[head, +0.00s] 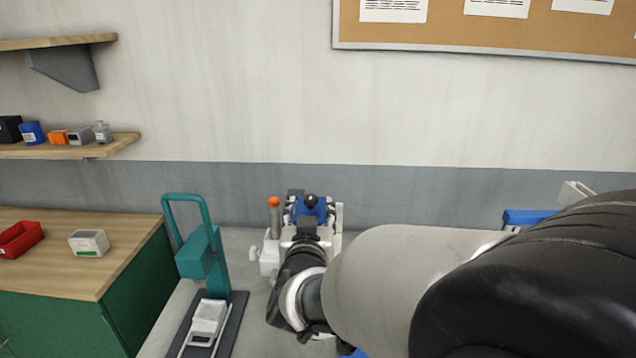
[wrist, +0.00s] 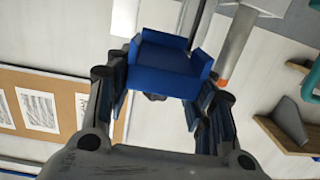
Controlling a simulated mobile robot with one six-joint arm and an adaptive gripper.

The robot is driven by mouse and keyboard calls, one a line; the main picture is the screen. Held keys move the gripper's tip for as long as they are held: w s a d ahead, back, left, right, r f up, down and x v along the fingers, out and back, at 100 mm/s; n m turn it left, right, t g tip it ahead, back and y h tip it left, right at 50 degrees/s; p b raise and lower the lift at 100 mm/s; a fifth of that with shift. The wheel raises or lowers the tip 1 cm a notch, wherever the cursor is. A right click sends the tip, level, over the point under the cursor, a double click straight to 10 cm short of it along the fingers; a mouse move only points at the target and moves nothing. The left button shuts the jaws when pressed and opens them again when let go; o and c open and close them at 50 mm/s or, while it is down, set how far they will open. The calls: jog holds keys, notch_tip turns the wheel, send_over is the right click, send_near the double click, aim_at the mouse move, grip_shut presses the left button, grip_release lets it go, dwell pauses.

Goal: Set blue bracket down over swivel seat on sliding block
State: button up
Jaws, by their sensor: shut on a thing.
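The blue bracket (head: 311,208) shows in the head view just beyond my gripper (head: 306,236), with a black knob in front of or on it. In the wrist view the bracket (wrist: 165,70) is a blue U-shaped piece with raised sides, held between the two fingers of my gripper (wrist: 165,92). A white fixture (head: 268,258) with an orange-tipped post (head: 273,205) is around and behind the gripper. A pale block (head: 207,318) sits on a dark rail (head: 238,310) at lower left, apart from the gripper. I cannot tell for certain which part is the swivel seat.
A teal arched frame (head: 207,245) stands by the rail. Left is a green bench (head: 75,215) with a red tray (head: 19,240) and a white box (head: 89,243). Shelves hang above. My arm covers the lower right, partly hiding a blue and white object (head: 527,216).

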jog(key=shift+a+f+b, duration=0.1)
jog(key=shift+f+b, duration=1.85)
jog(key=shift+f, duration=0.55)
jog(key=shift+f+b, duration=1.05)
jog(key=shift+b, duration=0.05)
jog(key=o, duration=1.5)
jog(key=shift+s, duration=0.15)
jog(key=s+r, duration=0.1)
jog(key=s, duration=1.1)
jog(key=s+d+f+g, duration=0.2)
jog(key=s+d+g, duration=0.2)
jog(key=s, duration=0.3)
jog(key=s+d+f+g, duration=0.3)
jog(key=s+d+g, duration=0.1)
jog(key=s+d, duration=0.3)
jog(key=s+d+f+g, duration=0.2)
jog(key=s+d+g, duration=0.2)
jog(key=s+d, duration=0.2)
jog(key=shift+s+f, duration=0.35)
jog(key=shift+s, duration=0.5)
